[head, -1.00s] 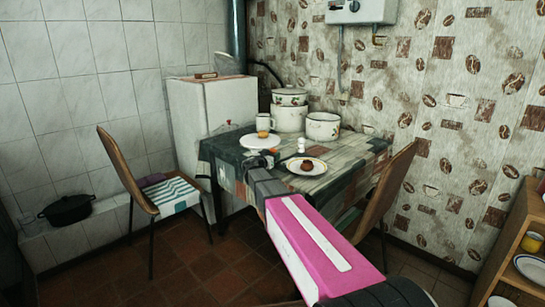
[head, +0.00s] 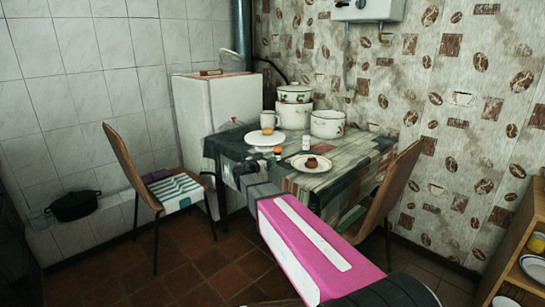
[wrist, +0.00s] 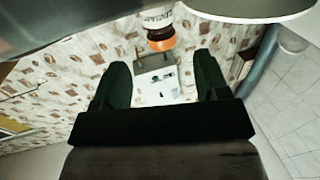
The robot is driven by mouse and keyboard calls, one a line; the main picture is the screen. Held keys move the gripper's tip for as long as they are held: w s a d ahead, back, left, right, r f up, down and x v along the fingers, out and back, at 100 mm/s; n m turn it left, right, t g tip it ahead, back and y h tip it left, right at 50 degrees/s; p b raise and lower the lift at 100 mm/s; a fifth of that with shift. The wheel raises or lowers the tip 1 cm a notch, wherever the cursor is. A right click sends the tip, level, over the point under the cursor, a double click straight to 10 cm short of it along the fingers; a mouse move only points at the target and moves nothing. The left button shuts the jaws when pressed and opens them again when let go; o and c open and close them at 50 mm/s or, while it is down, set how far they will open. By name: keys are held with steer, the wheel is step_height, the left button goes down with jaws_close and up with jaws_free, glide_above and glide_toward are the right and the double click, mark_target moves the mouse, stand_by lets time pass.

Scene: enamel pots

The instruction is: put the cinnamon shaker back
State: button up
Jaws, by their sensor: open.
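A white shaker with an orange cap (wrist: 160,38) shows at the top middle of the wrist view, which appears upside down. It is ahead of my gripper (wrist: 161,68), apart from the fingers and not between them. In the head view my gripper (head: 244,169) is at the near edge of the table, and only part of it shows. A small orange-brown spot (head: 278,150) beside the cake stand may be the shaker's cap. The rest of it is hard to make out there. My gripper is open and empty.
On the table (head: 350,165) are a white cake stand (head: 263,139), a small white container (head: 305,143), a plate with a brown cake (head: 312,163), a mug (head: 268,119) and enamel pots (head: 327,124). Chairs stand left (head: 122,160) and right (head: 400,185). A shelf (head: 520,240) is at right.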

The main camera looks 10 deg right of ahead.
steer(key=shift+v, duration=1.45)
